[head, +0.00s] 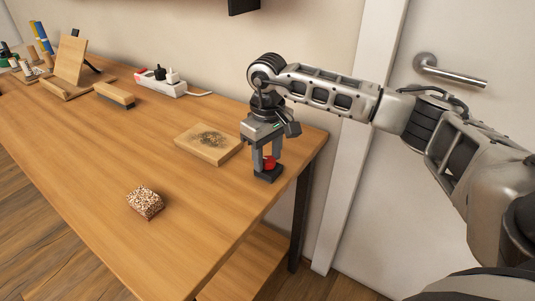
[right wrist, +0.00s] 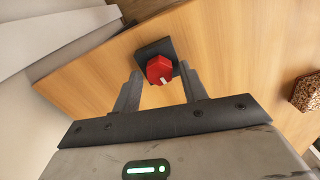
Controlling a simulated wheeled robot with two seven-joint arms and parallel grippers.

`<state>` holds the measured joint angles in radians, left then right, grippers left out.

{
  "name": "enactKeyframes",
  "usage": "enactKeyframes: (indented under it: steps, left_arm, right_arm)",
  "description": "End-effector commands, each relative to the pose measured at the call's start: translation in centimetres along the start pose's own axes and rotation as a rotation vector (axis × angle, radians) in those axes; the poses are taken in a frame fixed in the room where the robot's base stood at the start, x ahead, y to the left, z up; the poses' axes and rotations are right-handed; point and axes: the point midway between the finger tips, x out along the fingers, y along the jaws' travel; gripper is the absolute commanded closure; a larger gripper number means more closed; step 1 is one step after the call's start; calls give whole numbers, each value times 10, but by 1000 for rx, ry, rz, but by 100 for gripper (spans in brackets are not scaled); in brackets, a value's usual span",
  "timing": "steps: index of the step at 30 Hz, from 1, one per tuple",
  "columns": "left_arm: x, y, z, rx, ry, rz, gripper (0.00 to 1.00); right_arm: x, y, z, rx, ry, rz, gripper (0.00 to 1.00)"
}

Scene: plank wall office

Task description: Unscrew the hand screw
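The hand screw shows as a red knob (head: 269,162) on a dark square base (head: 268,174) near the table's right end. In the right wrist view the red knob (right wrist: 159,69) has a small white mark and sits on the dark base (right wrist: 151,47). My right gripper (head: 265,158) points down over it from above. In the right wrist view its two fingers (right wrist: 160,85) are spread apart, with the knob at the gap between their tips. Gaps show beside the knob, and I see no finger touching it. My left gripper is not in view.
A wooden block with a dark patch (head: 208,142) lies left of the gripper. A speckled brick-like block (head: 145,203) lies nearer the front of the wooden table (head: 90,160). A power strip (head: 160,84) and a brush (head: 114,95) are farther back. A white door (head: 440,130) stands at right.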

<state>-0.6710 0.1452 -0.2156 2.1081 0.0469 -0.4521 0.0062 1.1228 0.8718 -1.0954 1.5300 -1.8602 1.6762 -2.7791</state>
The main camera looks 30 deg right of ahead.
Motion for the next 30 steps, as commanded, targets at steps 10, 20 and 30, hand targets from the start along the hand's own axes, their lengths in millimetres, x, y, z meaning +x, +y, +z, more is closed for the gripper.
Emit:
enactKeyframes:
  steps: [10,20,30]
  left_arm:
    - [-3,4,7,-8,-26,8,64]
    - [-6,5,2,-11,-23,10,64]
    - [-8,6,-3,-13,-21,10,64]
  right_arm:
    - [0,1,1,363,-1,0,57]
    - [0,2,1,687,-1,0,57]
    - [0,3,2,1004,-1,0,57]
